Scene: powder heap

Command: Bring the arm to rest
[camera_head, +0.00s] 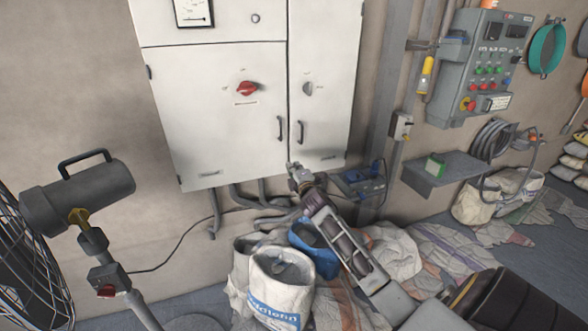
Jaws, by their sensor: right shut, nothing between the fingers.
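My right arm comes in from the lower right and reaches up and left. My right gripper (296,172) is at its end, shut and empty, just in front of the lower edge of the white electrical cabinet (215,130). Whether it touches the cabinet cannot be told. The cabinet has a red rotary switch (247,88), a grey one (308,88) and two door handles. My left gripper is not in view.
A fan on a stand (92,190) is at the left. Open sacks (279,290) and a blue container (315,247) stand below the gripper. A grey control box (480,65) and a shelf (443,172) are on the right. Bare wall lies left of the cabinet.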

